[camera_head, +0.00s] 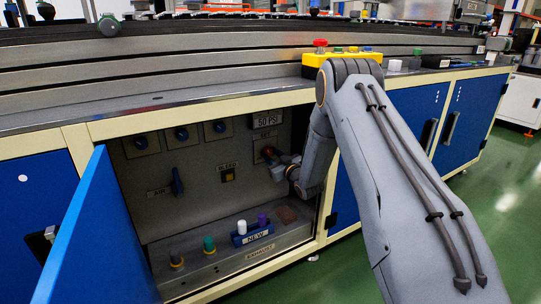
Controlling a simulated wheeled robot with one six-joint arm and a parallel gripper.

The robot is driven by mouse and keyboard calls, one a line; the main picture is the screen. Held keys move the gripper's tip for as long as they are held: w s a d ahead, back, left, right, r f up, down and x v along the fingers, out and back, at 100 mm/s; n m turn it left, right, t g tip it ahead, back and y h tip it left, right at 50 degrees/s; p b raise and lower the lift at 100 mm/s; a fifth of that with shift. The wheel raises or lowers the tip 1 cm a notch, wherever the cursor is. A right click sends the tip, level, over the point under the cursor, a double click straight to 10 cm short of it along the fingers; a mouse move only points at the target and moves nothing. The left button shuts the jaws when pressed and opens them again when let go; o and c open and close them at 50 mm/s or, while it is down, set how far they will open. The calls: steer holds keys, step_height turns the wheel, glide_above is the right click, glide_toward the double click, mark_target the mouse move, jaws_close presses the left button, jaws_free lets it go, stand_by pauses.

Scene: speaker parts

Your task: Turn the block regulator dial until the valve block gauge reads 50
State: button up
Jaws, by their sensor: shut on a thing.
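The valve panel (205,165) stands inside the open cabinet. A reddish-brown dial (268,152) sits at its upper right, below a small plate (265,135) that seems to read SET. A plate (267,121) above that reads 50 PSI. My gripper (273,157) reaches in from the right and is shut on the dial, partly hiding it. Three round dark blue-faced fittings, at left (140,143), middle (181,134) and right (219,127), line the panel's top. They are too small for any reading, and I cannot tell which is the block gauge.
A blue door (105,240) stands open at left. A lever (177,182) and a yellow-framed button (228,175) are on the panel. The cabinet frame borders my arm.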

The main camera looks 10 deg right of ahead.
steer(key=o, duration=1)
steer(key=shift+o, duration=0.2)
steer(key=p+v, duration=0.2)
steer(key=v, duration=0.6)
steer(key=shift+a+r, duration=0.1)
